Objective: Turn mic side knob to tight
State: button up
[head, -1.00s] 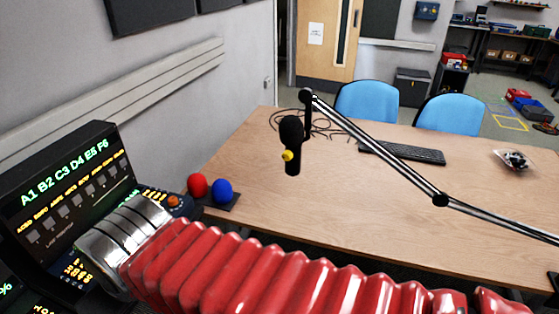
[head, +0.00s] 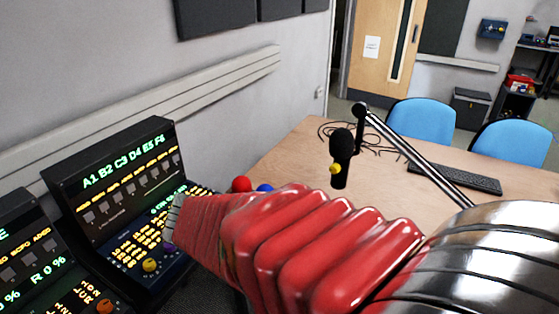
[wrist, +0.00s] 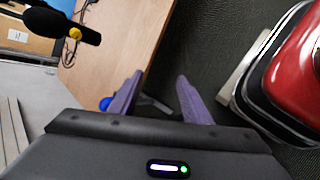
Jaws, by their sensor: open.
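The black microphone (head: 342,147) hangs upright from its boom arm above the wooden desk in the head view. Its yellow side knob (head: 335,169) faces the camera, low on the mic's left side. In the wrist view the microphone (wrist: 58,22) lies across the upper left, with the yellow knob (wrist: 75,33) on it. My gripper (wrist: 159,78) shows in the wrist view with two purple fingers spread apart and nothing between them. It is well apart from the knob.
The boom arm (head: 415,150) slopes down to the right over the desk (head: 300,150). A red ball (head: 241,184) and a blue ball (head: 264,188) sit at the desk's near left. Control consoles (head: 115,180) stand at left. A keyboard (head: 455,179) and blue chairs (head: 421,118) are beyond.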

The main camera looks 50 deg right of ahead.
aim_at(333, 170)
jog(key=d+r+n+g+h, duration=0.1)
jog(key=d+n+g+h, duration=0.35)
jog(key=d, duration=0.95)
jog(key=w+d+f+n+t+h, duration=0.3)
jog(key=w+d+n+t+h, duration=0.2)
jog(key=n, duration=0.4)
jog(key=shift+d+f+t, duration=0.15)
jog(key=shift+d+t, duration=0.3)
jog(key=shift+d, duration=0.45)
jog(key=shift+n, duration=0.25)
jog(key=d, duration=1.3)
jog(key=shift+s+d, duration=0.15)
jog(key=shift+d, duration=0.25)
jog(key=c, duration=1)
